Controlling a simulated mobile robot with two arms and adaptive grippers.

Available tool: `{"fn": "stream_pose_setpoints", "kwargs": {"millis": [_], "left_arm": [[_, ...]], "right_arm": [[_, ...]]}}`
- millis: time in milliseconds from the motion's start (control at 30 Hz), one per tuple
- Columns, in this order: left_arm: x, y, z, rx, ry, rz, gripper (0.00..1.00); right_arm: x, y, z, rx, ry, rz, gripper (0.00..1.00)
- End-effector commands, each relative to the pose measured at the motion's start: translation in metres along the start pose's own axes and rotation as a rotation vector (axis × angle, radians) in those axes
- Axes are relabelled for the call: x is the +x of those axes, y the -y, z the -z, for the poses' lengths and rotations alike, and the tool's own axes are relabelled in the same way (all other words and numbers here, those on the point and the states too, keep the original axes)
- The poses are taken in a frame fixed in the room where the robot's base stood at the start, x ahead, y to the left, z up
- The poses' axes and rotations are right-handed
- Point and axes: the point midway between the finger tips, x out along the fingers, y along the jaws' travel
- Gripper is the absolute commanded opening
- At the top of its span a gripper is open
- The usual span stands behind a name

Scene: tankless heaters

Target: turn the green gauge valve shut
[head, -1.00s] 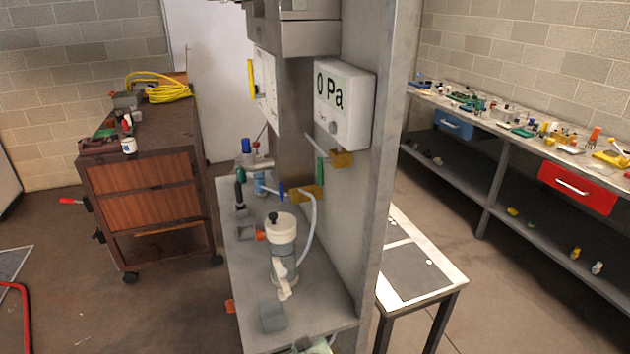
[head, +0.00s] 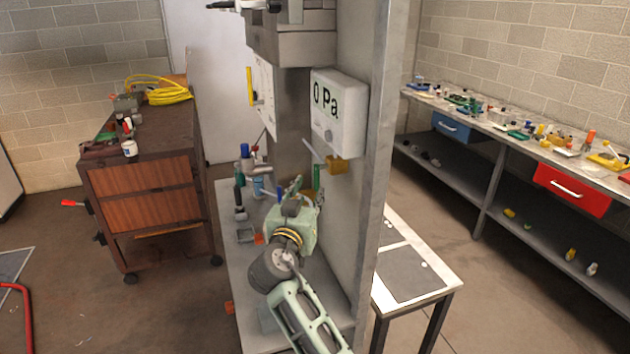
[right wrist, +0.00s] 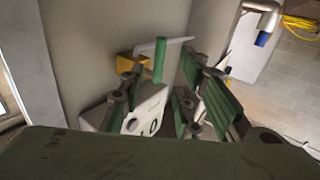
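The green gauge valve handle (head: 317,177) stands upright below the white gauge (head: 337,112) reading "0 Pa", next to a brass-coloured block (head: 337,165). My right gripper (head: 303,190) is just left of and below the handle in the head view. In the right wrist view the green handle (right wrist: 159,60) shows upright beside the brass block (right wrist: 128,65), close to the fingertips. The right gripper's fingers (right wrist: 168,85) are spread, with nothing held. I cannot tell whether a finger touches the handle. The gauge appears upside down behind the fingers. My left gripper is not in view.
A grey upright panel (head: 370,200) carries the gauge at the right. Blue-capped fittings (head: 246,155) stand behind my gripper on the grey shelf (head: 232,285). A wooden cabinet (head: 150,205) is at left, and a low table (head: 415,270) is at right.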

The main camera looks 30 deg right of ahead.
Motion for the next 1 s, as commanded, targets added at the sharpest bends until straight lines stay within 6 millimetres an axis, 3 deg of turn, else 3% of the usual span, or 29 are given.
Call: {"fn": "stream_pose_setpoints", "kwargs": {"millis": [200,400,800,1000], "left_arm": [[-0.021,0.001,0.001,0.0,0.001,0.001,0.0],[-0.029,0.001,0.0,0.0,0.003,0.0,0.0],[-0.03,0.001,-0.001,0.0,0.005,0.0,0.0],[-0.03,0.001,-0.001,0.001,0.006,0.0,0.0]], "right_arm": [[0.037,-0.002,0.004,-0.005,0.001,-0.003,0.3],[0.057,-0.001,0.002,-0.003,0.002,-0.001,0.3],[0.063,-0.001,-0.001,-0.001,0.003,0.0,0.29],[0.063,-0.001,-0.001,-0.002,0.003,0.0,0.12]]}}
